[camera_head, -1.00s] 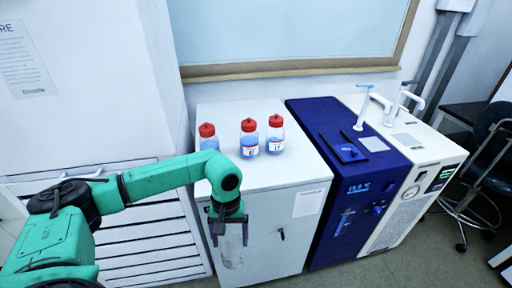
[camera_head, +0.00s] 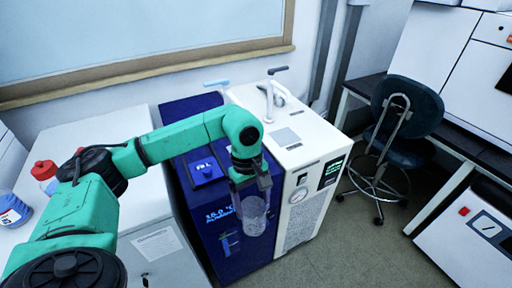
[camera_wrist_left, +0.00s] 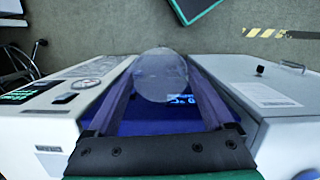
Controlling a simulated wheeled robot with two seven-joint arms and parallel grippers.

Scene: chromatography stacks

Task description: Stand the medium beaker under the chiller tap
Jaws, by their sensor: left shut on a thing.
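The clear glass beaker (camera_head: 255,216) hangs in my left gripper (camera_head: 252,187), which is shut on it. It is in front of the cabinets, over the front edge of the blue unit. In the left wrist view the beaker (camera_wrist_left: 163,76) sits between the two fingers. A blue unit (camera_head: 222,212) with a lit temperature display and a white unit (camera_head: 304,150) with a gauge stand side by side. A white tap (camera_head: 269,97) with a dark handle rises from the white unit. A blue tap handle (camera_head: 216,83) shows behind my arm; its spout is hidden. My right gripper is out of view.
A pale cabinet (camera_head: 150,222) stands left of the blue unit, with a red-capped bottle (camera_head: 45,172) and another bottle (camera_head: 10,207) with blue liquid. A dark chair (camera_head: 405,110) stands right of the white unit. Open floor (camera_head: 345,240) lies in front.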

